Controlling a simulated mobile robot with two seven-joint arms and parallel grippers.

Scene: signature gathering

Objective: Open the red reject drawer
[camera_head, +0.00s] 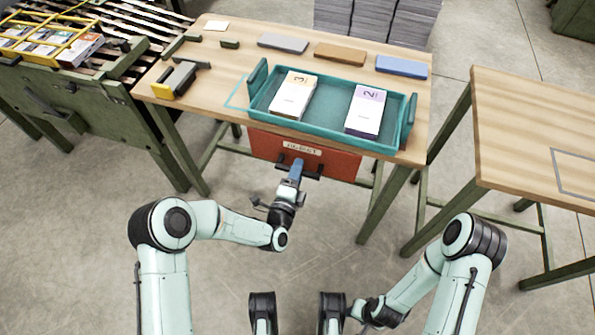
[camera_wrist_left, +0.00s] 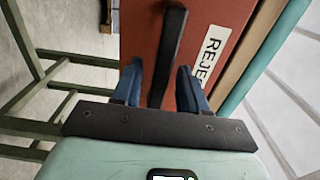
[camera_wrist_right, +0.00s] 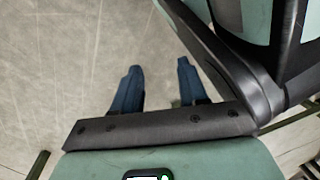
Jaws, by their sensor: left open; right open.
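The red reject drawer (camera_head: 335,164) hangs under the front of the wooden table, with a white label at its top edge. It looks shut. Its dark bar handle (camera_wrist_left: 169,55) stands out from the red front (camera_wrist_left: 205,22) in the left wrist view. My left gripper (camera_head: 296,170) is at the drawer front; its blue fingers (camera_wrist_left: 160,85) are open on either side of the handle, with gaps visible between fingers and bar. My right gripper (camera_wrist_right: 157,85) is open and empty above the floor, low and away from the drawer; its fingertips are hard to see in the head view.
On the wooden table (camera_head: 230,65), a teal tray (camera_head: 330,135) holds two stacks of sheets (camera_head: 293,95) (camera_head: 366,110) above the drawer. Green table legs (camera_head: 385,205) flank it. A second table (camera_head: 530,120) stands right. The floor before the drawer is clear apart from my arms.

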